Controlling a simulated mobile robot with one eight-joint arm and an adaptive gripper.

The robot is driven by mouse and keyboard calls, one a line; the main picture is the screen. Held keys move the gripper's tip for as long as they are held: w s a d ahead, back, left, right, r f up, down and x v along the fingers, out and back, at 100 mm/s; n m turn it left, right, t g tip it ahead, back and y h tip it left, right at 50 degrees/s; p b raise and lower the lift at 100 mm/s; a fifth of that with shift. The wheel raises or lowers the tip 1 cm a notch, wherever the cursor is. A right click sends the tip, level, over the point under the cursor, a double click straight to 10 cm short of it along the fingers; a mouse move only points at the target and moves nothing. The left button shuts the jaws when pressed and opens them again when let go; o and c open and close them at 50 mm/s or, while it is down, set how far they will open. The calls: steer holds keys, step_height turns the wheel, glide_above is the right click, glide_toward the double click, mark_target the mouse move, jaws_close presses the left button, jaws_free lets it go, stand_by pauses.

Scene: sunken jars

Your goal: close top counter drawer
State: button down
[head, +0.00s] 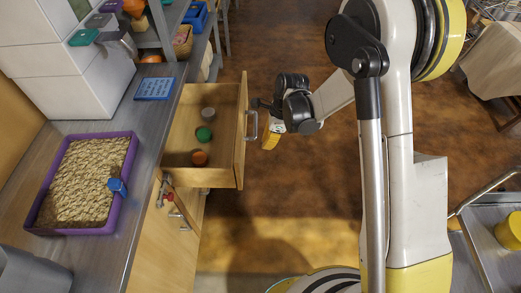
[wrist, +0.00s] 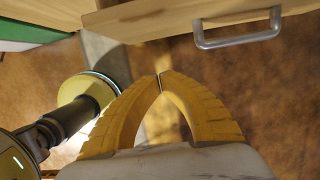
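The top counter drawer (head: 215,178) is pulled out from the counter on the left, over the floor. In the wrist view the handle (wrist: 238,30) is at the upper right. My gripper (head: 268,142) is just outside the front panel, close to the handle and apart from it. In the wrist view its yellow fingertips (wrist: 159,77) meet, with nothing between them.
The counter (head: 115,220) runs along the left, with a purple tray of grain (head: 131,150) and a blue card (head: 155,88). A cabinet with small handles (head: 165,235) is below. The brown floor (head: 300,195) right of the drawer is open. A metal table (head: 485,260) stands at the lower right.

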steer(key=a+f+b, duration=0.5)
steer(key=a+f, duration=0.1)
steer(key=f, duration=0.3)
steer(key=shift+w+a, duration=0.15)
steer(key=shift+a, duration=0.05)
steer(key=shift+f, duration=0.1)
